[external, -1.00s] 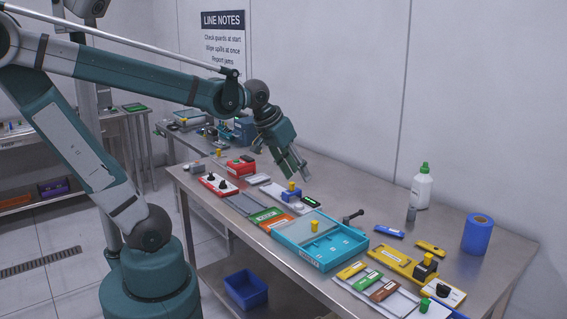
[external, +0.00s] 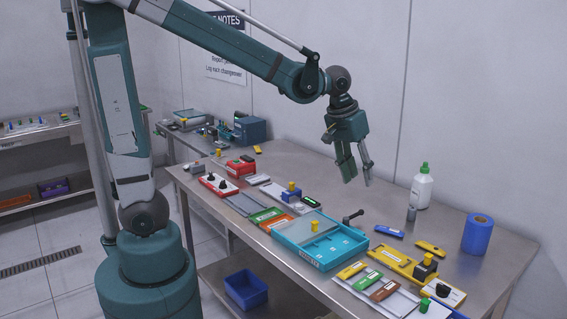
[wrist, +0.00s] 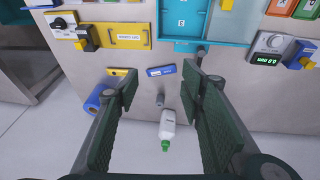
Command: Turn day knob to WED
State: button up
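My gripper (external: 359,181) is open and empty, above the back of the steel bench; its two fingers (wrist: 163,85) are spread in the wrist view. A black knob (external: 443,290) sits on a white-and-yellow plate at the bench's near right; it also shows at the upper left of the wrist view (wrist: 60,22). A grey round knob (wrist: 275,41) sits beside a green display (wrist: 264,60) on a pale unit at the upper right of the wrist view. The gripper is apart from both knobs. I cannot read a day scale, so which is the day knob is unclear.
A teal tray (external: 318,264) fills the bench's middle front. A yellow holder (external: 390,258), white bottle (external: 422,190), blue roll (external: 478,235) and black lever (external: 353,216) stand around it. A red-and-white box (external: 217,184) lies left. Bare steel shows at the bench's back.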

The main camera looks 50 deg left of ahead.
jog(key=w+d+f+g+p, duration=0.1)
jog(key=w+d+f+p, duration=0.1)
jog(key=d, duration=0.6)
jog(key=w+d+f+g+p, duration=0.1)
jog(key=d+f+p, duration=0.1)
jog(key=d, duration=0.7)
jog(key=g+y+p, duration=0.1)
jog(key=p, duration=0.3)
send_near(444, 286)
jog(key=shift+w+a, duration=0.3)
jog(key=shift+w, duration=0.1)
jog(key=shift+s+d+f, duration=0.25)
jog(key=shift+d+f, duration=0.2)
jog(key=shift+d, duration=0.05)
jog(key=shift+f, duration=0.1)
jog(key=shift+f, duration=3.8)
jog(key=shift+c, duration=0.7)
jog(key=c, duration=0.7)
